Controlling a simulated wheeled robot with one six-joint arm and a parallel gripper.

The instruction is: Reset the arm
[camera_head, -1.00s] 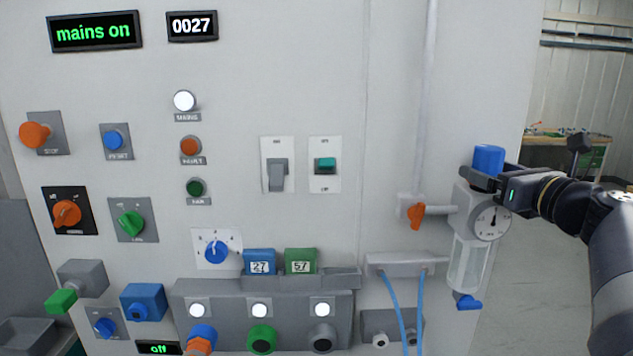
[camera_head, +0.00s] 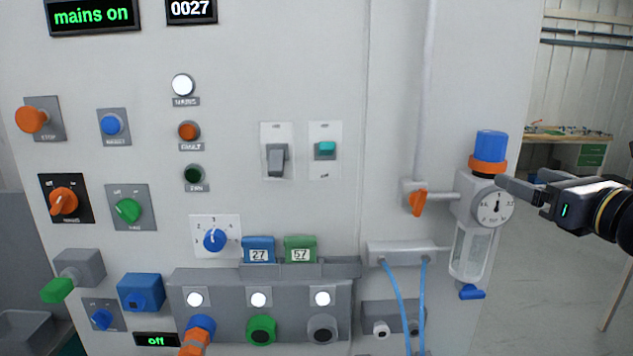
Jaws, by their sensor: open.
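My gripper (camera_head: 518,185) is at the right, in front of the wall panel's right edge. It is open and empty, and its fingers point left. It is apart from the blue regulator knob (camera_head: 490,145), which lies up and to its left. An orange ring (camera_head: 487,166) shows under the knob. The round gauge (camera_head: 495,207) below it has its needle pointing roughly up. A clear bowl (camera_head: 470,253) with a blue drain tap (camera_head: 471,293) hangs under the gauge.
The grey panel (camera_head: 320,60) carries several switches, knobs and lamps. An orange valve handle (camera_head: 418,202) and blue hoses (camera_head: 424,300) are left of the regulator. The display reads "mains on" (camera_head: 92,16). Open floor and a workbench (camera_head: 570,150) lie at the right.

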